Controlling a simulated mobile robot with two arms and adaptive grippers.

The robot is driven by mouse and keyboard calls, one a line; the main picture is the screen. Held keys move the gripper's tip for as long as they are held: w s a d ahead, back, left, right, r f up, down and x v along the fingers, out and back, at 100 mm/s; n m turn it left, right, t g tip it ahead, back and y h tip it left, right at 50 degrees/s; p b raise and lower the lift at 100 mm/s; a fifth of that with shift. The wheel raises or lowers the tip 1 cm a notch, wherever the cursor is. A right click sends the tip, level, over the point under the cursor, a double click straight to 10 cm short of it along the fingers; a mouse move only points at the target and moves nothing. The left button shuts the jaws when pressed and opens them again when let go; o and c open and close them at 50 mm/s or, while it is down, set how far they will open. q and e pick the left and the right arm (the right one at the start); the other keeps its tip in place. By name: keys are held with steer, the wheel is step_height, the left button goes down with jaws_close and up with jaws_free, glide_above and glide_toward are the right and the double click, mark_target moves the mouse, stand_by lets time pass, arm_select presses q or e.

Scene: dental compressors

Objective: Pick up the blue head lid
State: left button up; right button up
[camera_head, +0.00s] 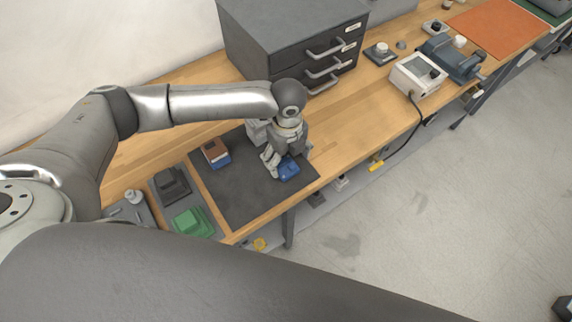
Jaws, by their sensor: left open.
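The blue head lid (289,170) lies on the dark mat (243,192), near the mat's right front edge. My left gripper (272,166) comes down over the mat with its fingers pointing down, right at the left side of the blue lid. Its fingers are open. Whether a finger touches the lid cannot be told. Part of the lid's far side is hidden by the gripper. My right gripper does not show.
A brown-and-blue block (215,152) stands on the mat left of the gripper. A green part (192,222) and a dark part (171,184) lie left of the mat. A grey drawer cabinet (290,45) stands behind. The bench's front edge is close to the lid.

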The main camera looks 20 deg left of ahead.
mark_target(286, 167)
arm_select(q)
step_height(286, 167, down, 4)
steer(key=shift+r+p, duration=0.25)
steer(key=shift+p, duration=0.45)
steer(key=shift+s+f, duration=0.1)
steer(key=shift+f, duration=0.35)
steer(key=shift+c, duration=2.3)
steer(key=c, duration=0.5)
steer(key=shift+c, duration=1.1)
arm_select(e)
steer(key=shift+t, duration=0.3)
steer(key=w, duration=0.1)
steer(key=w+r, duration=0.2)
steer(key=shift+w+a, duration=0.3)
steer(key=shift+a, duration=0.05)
